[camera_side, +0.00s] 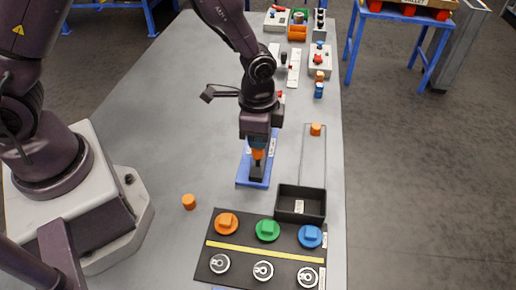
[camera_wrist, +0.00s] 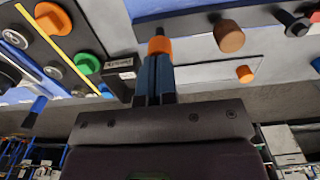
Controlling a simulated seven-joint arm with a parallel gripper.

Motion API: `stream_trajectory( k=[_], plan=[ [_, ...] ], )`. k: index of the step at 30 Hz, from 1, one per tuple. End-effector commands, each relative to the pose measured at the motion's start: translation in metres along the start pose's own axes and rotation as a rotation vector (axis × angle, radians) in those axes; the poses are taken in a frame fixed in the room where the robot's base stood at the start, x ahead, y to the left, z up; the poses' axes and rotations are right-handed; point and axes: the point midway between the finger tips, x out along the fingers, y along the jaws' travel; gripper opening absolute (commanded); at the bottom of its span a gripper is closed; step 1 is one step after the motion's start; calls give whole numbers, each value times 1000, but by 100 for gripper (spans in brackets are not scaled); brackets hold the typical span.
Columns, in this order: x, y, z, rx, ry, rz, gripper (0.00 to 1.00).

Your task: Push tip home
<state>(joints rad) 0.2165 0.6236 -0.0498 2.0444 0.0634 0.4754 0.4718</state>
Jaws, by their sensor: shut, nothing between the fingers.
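My gripper (camera_side: 258,143) points down over a narrow blue plate (camera_side: 243,180). Its blue fingers (camera_wrist: 154,82) are shut together and empty in the wrist view. An orange piece (camera_side: 257,154), likely the tip, shows right at the fingertips, above a black block (camera_side: 256,172) on the plate. The orange piece also shows in the wrist view (camera_wrist: 160,46), at the far end of the fingers. The fingers appear to meet it, but I cannot tell whether they press on it. How deep it sits in the black block is hidden.
A black open bin (camera_side: 301,216) and a dark panel with orange, green and blue knobs (camera_side: 267,231) stand in front. Loose orange cylinders lie left (camera_side: 189,202) and right (camera_side: 316,129). Several devices crowd the far end. The table's left middle is clear.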

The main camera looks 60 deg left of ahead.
Motion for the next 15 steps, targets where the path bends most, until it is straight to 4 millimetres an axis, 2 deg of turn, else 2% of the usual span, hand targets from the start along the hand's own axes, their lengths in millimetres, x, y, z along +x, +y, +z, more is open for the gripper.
stream_trajectory(
  k=[15],
  plan=[
    [14,0,0,0,-1,0,0]
  ],
)
